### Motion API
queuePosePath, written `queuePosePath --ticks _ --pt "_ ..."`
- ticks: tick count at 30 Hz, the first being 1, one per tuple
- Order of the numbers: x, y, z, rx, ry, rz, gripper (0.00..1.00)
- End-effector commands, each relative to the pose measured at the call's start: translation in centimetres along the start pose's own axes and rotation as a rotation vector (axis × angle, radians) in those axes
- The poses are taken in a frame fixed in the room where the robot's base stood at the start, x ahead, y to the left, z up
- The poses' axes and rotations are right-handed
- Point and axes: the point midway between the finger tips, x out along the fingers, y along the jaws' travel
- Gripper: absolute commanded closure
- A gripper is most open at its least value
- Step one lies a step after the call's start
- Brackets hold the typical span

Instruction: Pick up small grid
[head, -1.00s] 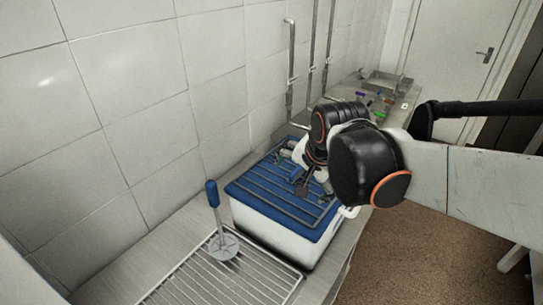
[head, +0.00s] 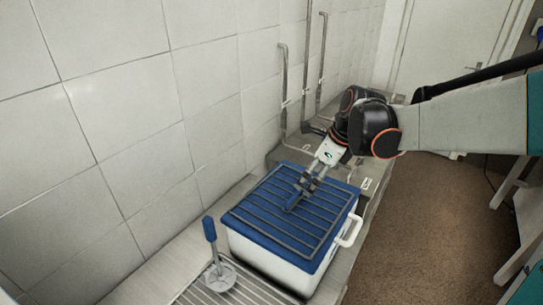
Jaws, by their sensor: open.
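A small grey wire grid (head: 262,222) lies flat on the blue lid (head: 343,207) of a white box (head: 268,262). My gripper (head: 292,207) reaches down over the right-hand part of the grid, its fingers pointing down and left. The fingers are open, close above the grid bars or at them; I cannot tell whether they touch. My gripper hides a small part of the grid.
A larger metal rack (head: 232,291) lies on the counter in front of the box, with a blue-handled masher (head: 211,240) standing on it. The tiled wall (head: 120,130) borders the left side. The box has a white side handle (head: 351,231) on the right.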

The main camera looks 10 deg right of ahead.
Motion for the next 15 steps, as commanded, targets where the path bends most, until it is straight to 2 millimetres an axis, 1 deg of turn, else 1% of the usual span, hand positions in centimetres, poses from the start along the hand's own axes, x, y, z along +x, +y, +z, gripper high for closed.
queuePosePath --ticks 2,5,8,15 --pt "-0.1 -0.3 0.3 0.062 -0.006 0.018 0.00" --pt "0.5 -0.4 0.4 0.095 -0.010 0.028 0.00" --pt "1.9 -0.3 0.4 0.097 -0.010 0.029 0.00" --pt "6.5 -0.2 0.4 0.094 -0.009 0.028 0.00"
